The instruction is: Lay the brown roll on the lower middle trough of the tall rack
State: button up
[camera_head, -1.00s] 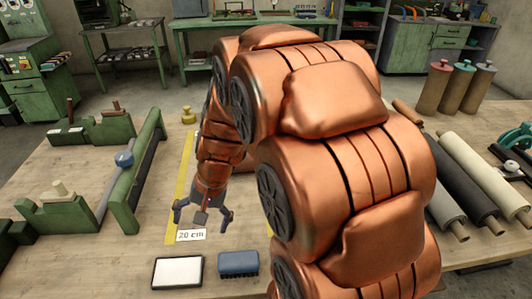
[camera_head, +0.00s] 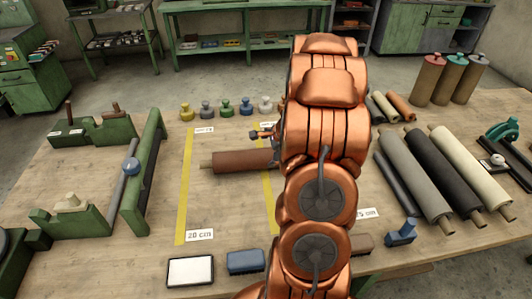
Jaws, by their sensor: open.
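A reddish-brown roll (camera_head: 238,161) lies crosswise on the table between two yellow strips. A pale core end sticks out at its left, and its right end is hidden behind my arm. My gripper (camera_head: 260,135) is only partly in view, at the left side of my arm. Its visible dark fingers are open, appearing just behind the roll in the picture. I cannot tell how high it is, and no grip on the roll shows. No tall rack with troughs can be clearly made out in this view.
Grey, black and cream rolls (camera_head: 466,167) lie at the right; capped rolls (camera_head: 428,80) stand behind them. A green stand (camera_head: 140,175) holds a bar at the left. Small coloured weights (camera_head: 227,106) line the back. A white pad (camera_head: 190,271) and blue block (camera_head: 246,261) lie in front.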

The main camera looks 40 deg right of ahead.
aim_at(271, 155)
jog(key=shift+s+d+f+m, duration=0.15)
jog(key=shift+d+f+m, duration=0.1)
jog(key=shift+d, duration=0.3)
jog(key=shift+s+d+f+m, duration=0.15)
jog(key=shift+d+f+m, duration=0.1)
jog(key=shift+d, duration=0.3)
jog(key=b+x, duration=0.3)
jog(key=x, duration=0.3)
jog(key=shift+s+d+f+b, duration=0.1)
jog(key=shift+d+f+b, duration=0.15)
jog(key=shift+b, duration=0.15)
jog(key=shift+w+f, duration=0.45)
jog(key=shift+f, duration=0.05)
jog(key=shift+r, duration=0.1)
jog(key=c, duration=1.5)
